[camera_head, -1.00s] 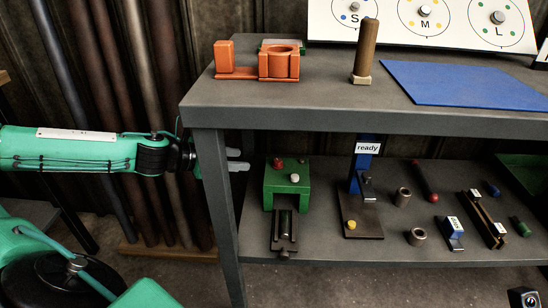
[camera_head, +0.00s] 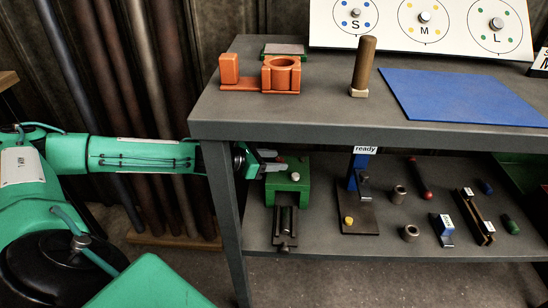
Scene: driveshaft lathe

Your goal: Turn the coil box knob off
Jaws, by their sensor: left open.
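A green box (camera_head: 290,190), which I take for the coil box, stands on the lower shelf near its left end. A pale knob (camera_head: 295,177) sits on its top. A small red part, the red knob (camera_head: 279,159), shows at the back of the top, partly hidden by my left gripper. My left gripper (camera_head: 271,160) is open, its fingers pointing right at the box's back left top, close to the red knob. I cannot tell if they touch it. My right gripper is not in view.
The dark table leg (camera_head: 223,200) stands just below and in front of my left arm. The table top (camera_head: 330,115) overhangs the shelf. A blue post labelled ready (camera_head: 358,170) stands right of the box, with several small parts further right.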

